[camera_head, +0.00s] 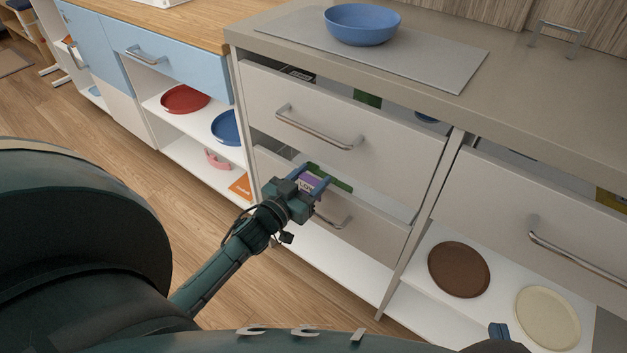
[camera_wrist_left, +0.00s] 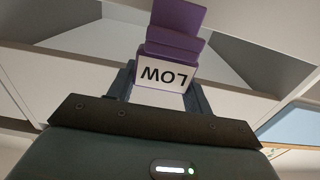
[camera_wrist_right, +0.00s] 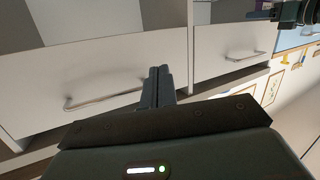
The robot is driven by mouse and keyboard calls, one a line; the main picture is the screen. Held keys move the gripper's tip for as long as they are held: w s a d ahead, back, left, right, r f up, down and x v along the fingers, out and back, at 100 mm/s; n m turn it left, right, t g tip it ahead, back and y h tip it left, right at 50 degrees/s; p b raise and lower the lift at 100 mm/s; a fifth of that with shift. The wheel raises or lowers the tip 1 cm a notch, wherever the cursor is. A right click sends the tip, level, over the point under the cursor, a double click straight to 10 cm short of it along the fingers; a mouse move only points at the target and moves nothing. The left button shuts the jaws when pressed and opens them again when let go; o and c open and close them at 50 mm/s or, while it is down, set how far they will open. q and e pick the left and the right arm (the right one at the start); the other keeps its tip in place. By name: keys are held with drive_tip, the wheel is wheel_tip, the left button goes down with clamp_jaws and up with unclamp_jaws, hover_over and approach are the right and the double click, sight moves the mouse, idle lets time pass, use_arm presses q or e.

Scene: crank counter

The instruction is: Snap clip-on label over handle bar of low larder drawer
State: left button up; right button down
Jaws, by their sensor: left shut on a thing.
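The clip-on label (camera_head: 309,181) is purple with a white face. It also shows in the left wrist view (camera_wrist_left: 165,74), where LOW reads upside down. My left gripper (camera_head: 312,188) is shut on it, in front of the low larder drawer (camera_head: 375,240). The drawer's handle bar (camera_head: 342,221) is partly hidden behind the gripper in the head view. I cannot make the bar out in the left wrist view, nor tell whether the label touches it. My right gripper (camera_wrist_right: 158,88) is shut with its fingers together, empty, in front of drawer fronts with handles.
The drawer above (camera_head: 345,125) has its own bar handle. A blue bowl (camera_head: 362,24) stands on a grey mat on the counter. At the right are another drawer (camera_head: 540,200) and a shelf with a brown plate (camera_head: 459,269) and a cream plate (camera_head: 547,317). Floor is open at left.

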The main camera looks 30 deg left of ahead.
use_arm(q)
drive_tip(key=shift+r+p, duration=0.15)
drive_tip(key=shift+p, duration=0.15)
drive_tip(key=shift+f+b, duration=0.35)
drive_tip(key=shift+f, duration=0.15)
drive_tip(key=shift+f+b, duration=0.55)
drive_tip(key=shift+f, duration=0.2)
drive_tip(key=shift+f+b, duration=0.55)
drive_tip(key=shift+f, duration=0.45)
use_arm(e)
drive_tip(key=shift+w+a+r+n+t+y, duration=0.15)
drive_tip(key=shift+a+n+t+y, duration=0.3)
drive_tip(key=shift+t, duration=0.45)
drive_tip(key=shift+d, duration=0.1)
